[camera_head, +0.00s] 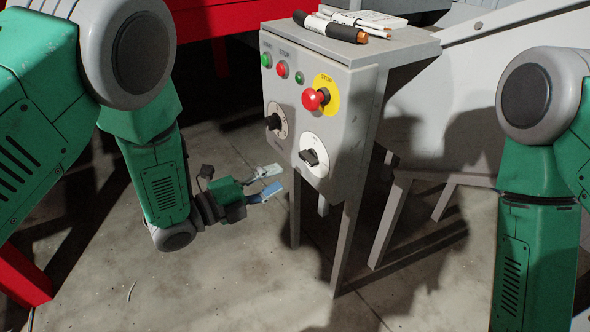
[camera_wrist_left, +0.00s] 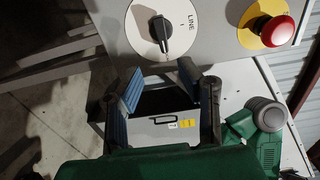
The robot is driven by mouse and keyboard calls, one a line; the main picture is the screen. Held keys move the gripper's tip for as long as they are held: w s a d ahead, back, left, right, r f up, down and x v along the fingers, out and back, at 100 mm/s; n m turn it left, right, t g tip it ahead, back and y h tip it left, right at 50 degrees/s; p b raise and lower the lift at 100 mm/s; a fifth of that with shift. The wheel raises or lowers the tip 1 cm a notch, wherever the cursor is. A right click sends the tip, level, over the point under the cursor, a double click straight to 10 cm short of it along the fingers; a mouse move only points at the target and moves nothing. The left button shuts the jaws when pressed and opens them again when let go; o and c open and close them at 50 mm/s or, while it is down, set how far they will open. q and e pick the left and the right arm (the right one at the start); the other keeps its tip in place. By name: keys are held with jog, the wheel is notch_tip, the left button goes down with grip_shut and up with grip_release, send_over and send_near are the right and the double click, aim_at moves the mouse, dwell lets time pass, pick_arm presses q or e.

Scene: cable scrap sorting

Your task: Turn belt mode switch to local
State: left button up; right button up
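A grey control box (camera_head: 335,120) carries two black rotary knobs. The right knob (camera_head: 312,157) sits on a white round plate below the emergency stop. It also shows in the left wrist view (camera_wrist_left: 160,32), its plate marked "LINE", its handle nearly upright in that picture. The other knob (camera_head: 275,121) is at the box's left; its label is too small to read. My left gripper (camera_head: 268,183) is open and empty, left of the box and apart from it. In the wrist view its fingers (camera_wrist_left: 163,88) are spread just below the right knob. My right gripper is out of view.
A red emergency stop (camera_head: 316,98) on a yellow plate sits above the right knob. Green and red buttons (camera_head: 282,70) line the box's top left. Markers (camera_head: 340,26) lie on top of the box. Grey machinery (camera_head: 445,110) stands behind, and open floor (camera_head: 220,285) lies in front.

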pick_arm(q)
jog(key=shift+v, duration=1.75)
jog(key=s+a+f+n+g+y+p, duration=0.2)
jog(key=s+a+f+n+y+p, duration=0.75)
jog(key=n, duration=0.55)
jog(key=s+a+n+g+y, duration=0.1)
jog(key=s+a+n+g, duration=0.1)
jog(key=s, duration=0.5)
jog(key=s+a+n+g+y+p, duration=0.1)
jog(key=s+a+n+g+y, duration=0.1)
jog(key=s+n, duration=0.5)
jog(key=s+a+n+g+y, duration=0.2)
jog(key=s+a+n+g, duration=0.2)
jog(key=s, duration=0.3)
jog(key=shift+a+f+p, duration=0.35)
jog(key=shift+a+f, duration=0.15)
jog(key=shift+a, duration=0.15)
jog(key=shift+w, duration=0.1)
